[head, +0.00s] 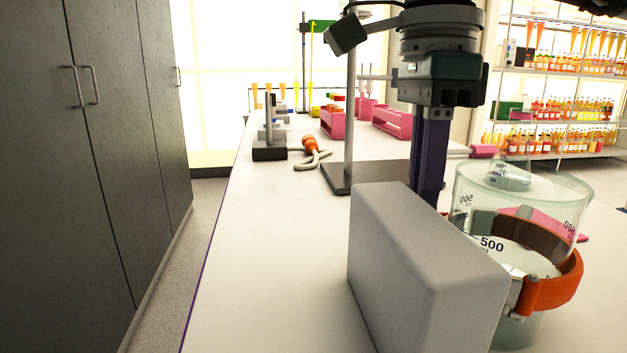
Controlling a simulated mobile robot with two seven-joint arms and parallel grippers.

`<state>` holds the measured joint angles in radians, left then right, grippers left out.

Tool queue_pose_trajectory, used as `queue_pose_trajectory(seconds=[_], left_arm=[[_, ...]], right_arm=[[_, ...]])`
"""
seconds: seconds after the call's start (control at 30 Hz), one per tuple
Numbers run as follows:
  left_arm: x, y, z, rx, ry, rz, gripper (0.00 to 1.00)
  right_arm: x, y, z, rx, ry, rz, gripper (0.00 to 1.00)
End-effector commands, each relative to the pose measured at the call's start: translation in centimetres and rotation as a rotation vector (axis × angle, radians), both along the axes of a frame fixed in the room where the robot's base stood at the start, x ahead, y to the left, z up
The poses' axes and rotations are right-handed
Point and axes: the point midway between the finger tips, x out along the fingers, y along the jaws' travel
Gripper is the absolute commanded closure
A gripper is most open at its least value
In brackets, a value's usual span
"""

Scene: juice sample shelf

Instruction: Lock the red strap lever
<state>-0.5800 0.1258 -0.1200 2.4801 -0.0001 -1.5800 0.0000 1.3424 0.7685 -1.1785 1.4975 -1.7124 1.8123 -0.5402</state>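A red-orange strap (575,262) runs around a clear glass beaker (478,195) at the right front. At its near side is a metal pin (531,281), with a thick red-orange piece that looks like the lever (549,292); I cannot tell whether it is locked. The dark hand of what appears to be my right gripper (429,150) points down just left of the beaker. Its long dark-purple fingers look close together, but their tips are hidden behind a grey box, so open or shut cannot be told. My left gripper is not in view.
The grey box (390,240) stands tall beside the beaker. A rod stand (350,120) with a clamp is behind it. Pink racks (392,122) and an orange-handled item (310,145) lie farther back. The bench's left front is clear; dark cabinets (70,180) stand left.

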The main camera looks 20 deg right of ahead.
Motion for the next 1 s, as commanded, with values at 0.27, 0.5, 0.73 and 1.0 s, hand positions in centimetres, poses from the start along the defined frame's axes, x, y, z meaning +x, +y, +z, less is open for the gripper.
queue_pose_trajectory(seconds=[0.27, 0.5, 0.73, 1.0], left_arm=[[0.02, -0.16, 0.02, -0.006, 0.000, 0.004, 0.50], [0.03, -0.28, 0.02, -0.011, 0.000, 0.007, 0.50], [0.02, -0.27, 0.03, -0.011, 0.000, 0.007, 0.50], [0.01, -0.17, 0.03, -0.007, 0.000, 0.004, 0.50]], right_arm=[[-0.02, 0.03, 0.00, 0.001, 0.000, 0.004, 1.00], [-0.01, 0.03, 0.00, 0.001, 0.000, 0.003, 0.71], [-0.04, 0.01, 0.01, 0.000, 0.001, 0.003, 0.57], [-0.08, 0.02, 0.01, 0.000, 0.003, 0.003, 0.57]])
